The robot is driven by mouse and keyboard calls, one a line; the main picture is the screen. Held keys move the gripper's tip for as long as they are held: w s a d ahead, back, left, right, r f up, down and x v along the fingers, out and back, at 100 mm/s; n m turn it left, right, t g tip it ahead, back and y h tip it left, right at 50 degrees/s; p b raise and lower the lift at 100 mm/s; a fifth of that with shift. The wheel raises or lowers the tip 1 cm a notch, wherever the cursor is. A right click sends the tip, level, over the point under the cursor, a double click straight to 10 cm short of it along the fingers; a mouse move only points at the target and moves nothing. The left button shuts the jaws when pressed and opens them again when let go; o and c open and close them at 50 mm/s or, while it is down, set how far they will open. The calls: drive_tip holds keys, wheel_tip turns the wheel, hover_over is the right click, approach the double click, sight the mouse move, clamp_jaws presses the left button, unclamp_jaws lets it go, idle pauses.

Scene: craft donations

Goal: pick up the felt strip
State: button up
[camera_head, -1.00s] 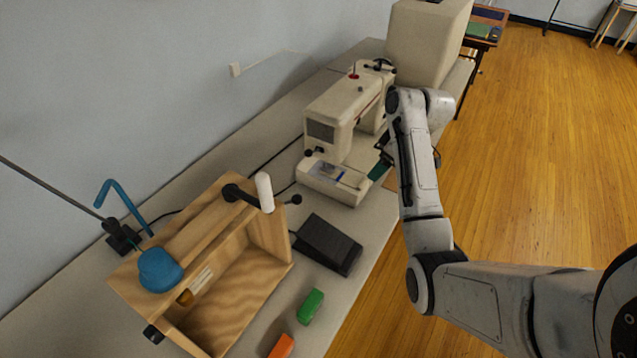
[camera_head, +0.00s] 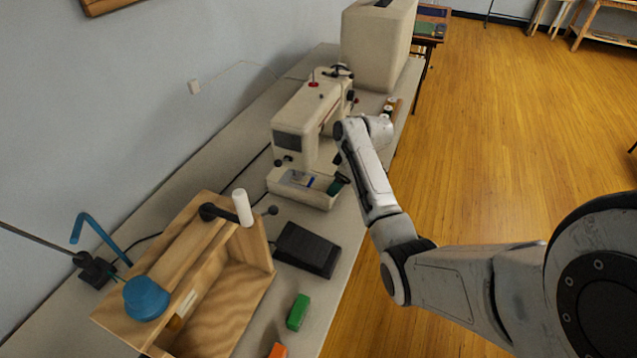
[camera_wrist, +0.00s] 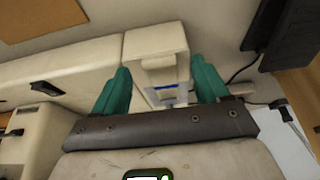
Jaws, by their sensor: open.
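My gripper (camera_wrist: 160,66) is open, with its two teal fingers apart and nothing held between them. In the head view, the gripper (camera_head: 339,183) is mostly hidden behind my arm, at the right side of the sewing machine's base. A small blue strip-like piece (camera_head: 311,182) shows in the recessed front part of the cream sewing machine (camera_head: 303,120). In the wrist view, blue (camera_wrist: 164,87) shows between the fingers, beyond them. I cannot tell for sure that this is the felt strip.
A black pedal (camera_head: 307,250) lies in front of the machine. A wooden box (camera_head: 250,285) with a white spool (camera_head: 242,207) and a blue rounded object (camera_head: 146,298) stands at front left. Green (camera_head: 298,311) and orange (camera_head: 278,351) blocks lie near the table edge. A cream case (camera_head: 372,50) stands behind.

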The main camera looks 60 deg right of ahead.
drive_tip(key=shift+x, duration=0.75)
drive_tip(key=shift+c, duration=0.2)
drive_tip(key=c, duration=1.1)
